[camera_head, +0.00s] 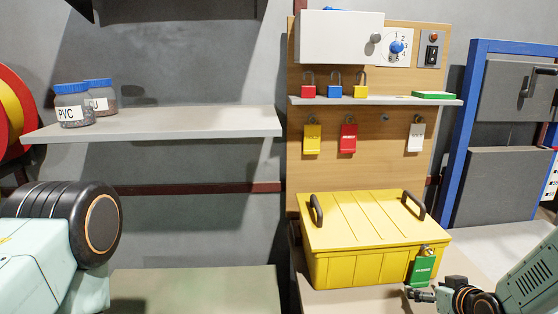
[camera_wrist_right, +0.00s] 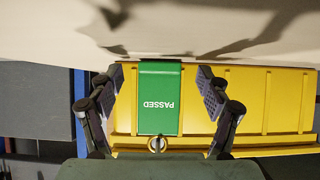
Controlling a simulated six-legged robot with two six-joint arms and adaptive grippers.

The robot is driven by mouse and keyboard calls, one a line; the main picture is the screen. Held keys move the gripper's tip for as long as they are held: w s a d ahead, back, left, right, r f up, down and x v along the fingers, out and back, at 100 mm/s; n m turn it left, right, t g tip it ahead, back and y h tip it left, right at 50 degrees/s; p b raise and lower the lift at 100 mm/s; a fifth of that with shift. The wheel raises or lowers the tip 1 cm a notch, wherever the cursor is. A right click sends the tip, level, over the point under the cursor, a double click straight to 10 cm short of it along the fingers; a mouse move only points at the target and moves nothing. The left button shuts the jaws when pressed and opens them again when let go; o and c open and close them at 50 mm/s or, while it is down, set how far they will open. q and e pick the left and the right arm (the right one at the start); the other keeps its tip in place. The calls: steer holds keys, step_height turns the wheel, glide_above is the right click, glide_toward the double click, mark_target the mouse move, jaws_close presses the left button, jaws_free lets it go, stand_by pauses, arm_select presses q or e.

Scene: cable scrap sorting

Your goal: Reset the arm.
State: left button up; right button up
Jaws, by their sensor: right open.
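My right gripper (camera_head: 418,294) is at the lower right of the head view, close to the green tag (camera_head: 423,271) on the front of the yellow box (camera_head: 345,268). In the right wrist view the right gripper (camera_wrist_right: 160,88) is open, with one finger on each side of the green tag (camera_wrist_right: 158,112), which reads PASSED. Clear gaps separate both fingers from the tag, so nothing is held. The tag hangs from a small padlock at the box's front right corner. My left arm (camera_head: 60,240) comes in at the left edge; its gripper is out of view.
The yellow box's lid is shut, and it stands on a bench below a wooden board (camera_head: 365,165) with hanging padlocks and tags. A grey shelf (camera_head: 200,122) holds two blue-lidded jars (camera_head: 75,112). A blue-framed cabinet (camera_head: 468,140) stands at the right.

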steer(key=shift+s+r, duration=0.45)
steer(key=shift+w+f, duration=0.15)
steer(key=shift+w, duration=0.05)
